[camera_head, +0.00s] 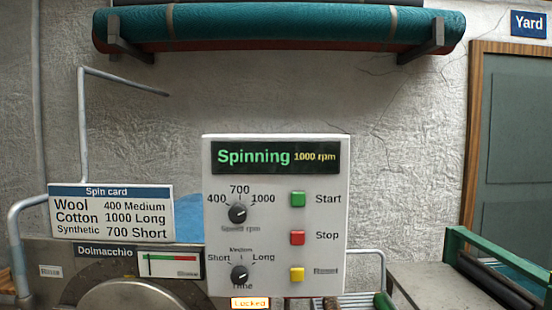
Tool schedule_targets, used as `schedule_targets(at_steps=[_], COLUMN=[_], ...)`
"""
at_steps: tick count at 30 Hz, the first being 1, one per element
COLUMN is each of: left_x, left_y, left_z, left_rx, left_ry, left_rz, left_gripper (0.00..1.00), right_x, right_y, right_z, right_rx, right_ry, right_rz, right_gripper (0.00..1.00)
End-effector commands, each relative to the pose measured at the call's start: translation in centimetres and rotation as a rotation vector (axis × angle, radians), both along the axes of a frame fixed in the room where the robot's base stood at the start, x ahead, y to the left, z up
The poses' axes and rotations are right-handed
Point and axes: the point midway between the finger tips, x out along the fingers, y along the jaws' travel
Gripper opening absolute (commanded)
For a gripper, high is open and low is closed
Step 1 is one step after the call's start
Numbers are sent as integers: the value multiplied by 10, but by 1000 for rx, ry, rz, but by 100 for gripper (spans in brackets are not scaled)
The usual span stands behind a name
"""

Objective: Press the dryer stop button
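A white control panel (218,285) stands upright in the middle of the head view. Its dark display (276,157) reads "Spinning 1000 rpm" in lit letters. A speed knob (237,214) and a time knob (239,273) are on the left half. Neither of my grippers can be made out, and nothing covers the stop button.
A lit "Locked" sign (250,303) is below the panel. A spin card (111,213) stands at left above the Dolmacchio machine (75,286). A metal table (425,283) and green frame (500,262) are at right. A rolled teal rug (280,25) hangs above.

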Motion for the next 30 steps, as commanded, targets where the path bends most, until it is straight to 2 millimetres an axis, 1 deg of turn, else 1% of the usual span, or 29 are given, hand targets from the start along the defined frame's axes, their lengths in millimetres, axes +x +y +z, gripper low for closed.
schedule_targets(at_steps=[1,2,3,5,30], left_x=[0,0,0,0,0], left_y=[0,0,0,0,0], left_z=[0,0,0,0,0], left_rx=[0,0,0,0,0], left_ry=[0,0,0,0,0], left_rz=[0,0,0,0,0], left_gripper=[43,43,43,43,43], right_x=[0,0,0,0,0], right_y=[0,0,0,0,0], right_z=[0,0,0,0,0], right_rx=[0,0,0,0,0], right_ry=[0,0,0,0,0], right_rz=[0,0,0,0,0], right_gripper=[43,33,20,0,0])
